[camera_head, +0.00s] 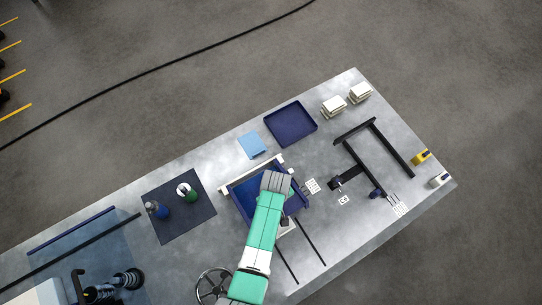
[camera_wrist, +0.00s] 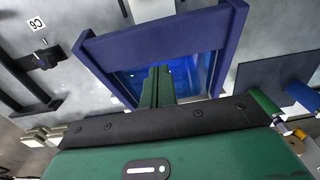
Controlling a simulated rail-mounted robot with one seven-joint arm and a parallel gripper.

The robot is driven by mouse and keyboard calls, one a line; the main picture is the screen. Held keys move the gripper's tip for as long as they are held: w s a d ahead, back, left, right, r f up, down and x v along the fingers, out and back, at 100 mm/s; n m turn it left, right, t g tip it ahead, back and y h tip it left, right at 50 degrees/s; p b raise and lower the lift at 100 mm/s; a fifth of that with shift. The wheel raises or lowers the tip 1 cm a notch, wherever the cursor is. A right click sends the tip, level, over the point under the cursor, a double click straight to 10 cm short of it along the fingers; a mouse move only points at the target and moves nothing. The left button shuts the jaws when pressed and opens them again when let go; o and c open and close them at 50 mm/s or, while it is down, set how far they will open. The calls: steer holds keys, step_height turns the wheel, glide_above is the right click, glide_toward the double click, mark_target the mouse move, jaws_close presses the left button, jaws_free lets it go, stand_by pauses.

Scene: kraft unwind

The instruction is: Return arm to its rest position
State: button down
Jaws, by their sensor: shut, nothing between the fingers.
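My arm is green and white and reaches over the metal table (camera_head: 330,225) from the front in the head view. Its end is above a blue-framed box (camera_head: 299,200) and hides part of it; the fingers are not visible there. In the wrist view, my gripper (camera_wrist: 157,85) shows green fingers close together, with nothing seen between them. They point towards the bright blue inside of the blue-framed box (camera_wrist: 160,33). I cannot tell how far above it they are.
A dark mat (camera_head: 172,222) with a blue and a green bottle lies left of the box. A dark blue tray (camera_head: 291,124) and a light blue pad (camera_head: 252,145) lie behind. A black frame (camera_head: 396,150) stands right. Two rods (camera_head: 306,243) lie in front.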

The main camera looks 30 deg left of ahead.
step_height(320, 180, up, 2)
steer(key=shift+r+p, duration=0.25)
steer(key=shift+p, duration=0.5)
steer(key=shift+f, duration=0.15)
